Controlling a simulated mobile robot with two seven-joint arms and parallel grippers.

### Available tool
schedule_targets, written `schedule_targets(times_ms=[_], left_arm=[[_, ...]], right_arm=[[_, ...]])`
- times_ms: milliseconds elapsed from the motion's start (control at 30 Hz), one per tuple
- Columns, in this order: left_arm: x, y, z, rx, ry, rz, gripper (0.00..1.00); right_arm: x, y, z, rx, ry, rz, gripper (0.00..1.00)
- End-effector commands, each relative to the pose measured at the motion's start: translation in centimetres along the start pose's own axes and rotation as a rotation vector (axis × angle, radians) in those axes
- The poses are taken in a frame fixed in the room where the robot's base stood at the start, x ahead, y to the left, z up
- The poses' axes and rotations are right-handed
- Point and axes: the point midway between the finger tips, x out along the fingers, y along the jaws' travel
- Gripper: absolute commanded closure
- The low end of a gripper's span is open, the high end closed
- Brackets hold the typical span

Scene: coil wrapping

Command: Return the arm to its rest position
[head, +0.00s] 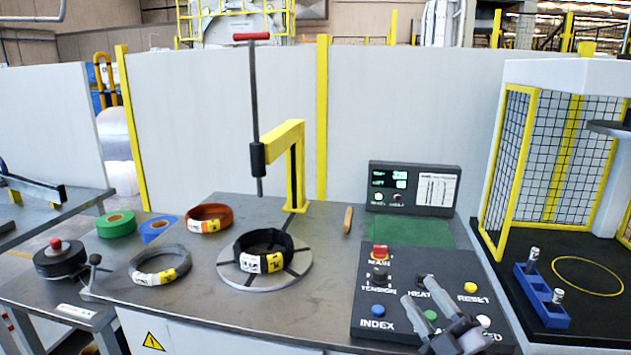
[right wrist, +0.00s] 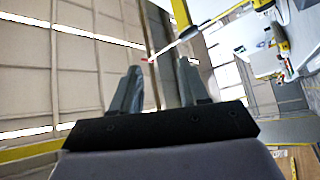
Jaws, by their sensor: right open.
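My right gripper (head: 432,312) is at the lower right of the head view, in front of the control panel (head: 375,323) and hiding part of its buttons. In the right wrist view its two fingers (right wrist: 158,90) stand apart with nothing between them, and that camera looks toward the ceiling and wall. I cannot tell whether the gripper touches the panel. My left gripper is not in view. A black coil (head: 263,250) with a yellow and white label lies on the round grey turntable (head: 230,276), below the yellow post (head: 297,165) with its red-handled rod (head: 254,100).
A grey coil (head: 145,276), an orange coil (head: 208,222), and green (head: 116,225) and blue (head: 156,230) tape rolls lie left. A display box (head: 412,188) stands behind the panel. A yellow mesh cage (head: 505,165) and a blue holder (head: 540,297) are at the right.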

Motion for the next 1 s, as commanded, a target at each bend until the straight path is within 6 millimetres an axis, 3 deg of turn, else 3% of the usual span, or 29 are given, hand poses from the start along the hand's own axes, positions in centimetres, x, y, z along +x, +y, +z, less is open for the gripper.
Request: schedule_targets(times_ms=[100, 300, 500, 600, 700, 800, 1000], left_arm=[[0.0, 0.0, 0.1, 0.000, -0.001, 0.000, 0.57], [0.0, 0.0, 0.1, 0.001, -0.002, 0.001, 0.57], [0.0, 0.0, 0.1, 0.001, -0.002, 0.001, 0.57], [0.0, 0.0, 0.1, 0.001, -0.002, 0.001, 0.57], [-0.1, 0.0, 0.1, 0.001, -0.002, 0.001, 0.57], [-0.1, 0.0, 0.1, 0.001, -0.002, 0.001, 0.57], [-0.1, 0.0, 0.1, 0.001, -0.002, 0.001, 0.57]], right_arm=[[-5.0, -4.3, 2.2, 0.192, -0.179, -0.061, 0.56], [-14.4, -11.0, 4.2, 0.496, -0.494, -0.154, 0.56], [-24.4, -16.4, 3.7, 0.762, -0.804, -0.233, 0.56], [-28.2, -18.0, 3.0, 0.854, -0.921, -0.259, 0.56], [-30.6, -18.9, 2.3, 0.912, -0.997, -0.275, 0.56], [-31.8, -19.4, 2.0, 0.941, -1.035, -0.283, 0.56], [-32.0, -19.4, 1.9, 0.946, -1.042, -0.284, 0.56]])
